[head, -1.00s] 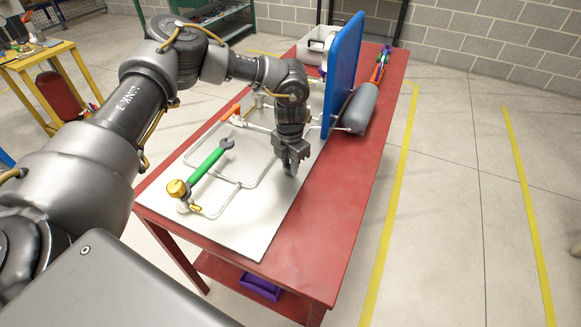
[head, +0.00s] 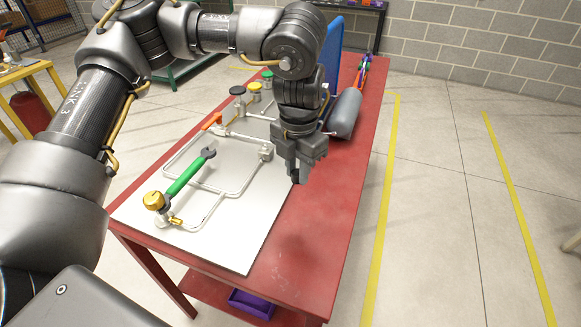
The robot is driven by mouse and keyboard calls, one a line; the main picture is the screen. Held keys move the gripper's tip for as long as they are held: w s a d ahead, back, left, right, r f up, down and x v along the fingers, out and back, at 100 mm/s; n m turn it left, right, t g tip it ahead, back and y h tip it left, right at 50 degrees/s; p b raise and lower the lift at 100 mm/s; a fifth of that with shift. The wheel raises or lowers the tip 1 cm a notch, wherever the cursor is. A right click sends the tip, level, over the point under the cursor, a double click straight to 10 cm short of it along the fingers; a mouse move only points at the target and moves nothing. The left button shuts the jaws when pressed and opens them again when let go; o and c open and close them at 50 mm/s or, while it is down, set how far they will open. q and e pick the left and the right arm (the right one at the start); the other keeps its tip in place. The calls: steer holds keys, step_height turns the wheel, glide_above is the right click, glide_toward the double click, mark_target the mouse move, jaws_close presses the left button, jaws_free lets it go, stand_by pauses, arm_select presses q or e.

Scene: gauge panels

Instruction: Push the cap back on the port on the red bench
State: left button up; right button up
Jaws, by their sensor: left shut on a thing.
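The red bench (head: 330,195) carries a pale board (head: 235,235) with pipework. My left gripper (head: 298,177) points down above the board's right edge, apart from the fittings. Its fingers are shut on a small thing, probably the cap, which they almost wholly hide. A brass fitting (head: 176,221) sits at the near end of the pipe and may be the port; I cannot tell for sure. A pale metal block (head: 265,152) sits on the pipe left of the gripper. My right gripper is not in view.
A green-handled wrench (head: 187,175) lies by a brass knob (head: 155,201) at the board's near left. An orange lever (head: 212,121) and coloured knobs stand farther back. The bench's near right is clear.

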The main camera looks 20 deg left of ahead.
arm_select(q)
steer(key=shift+s+d+r, duration=0.15)
steer(key=shift+s+d, duration=0.05)
steer(key=shift+d, duration=0.05)
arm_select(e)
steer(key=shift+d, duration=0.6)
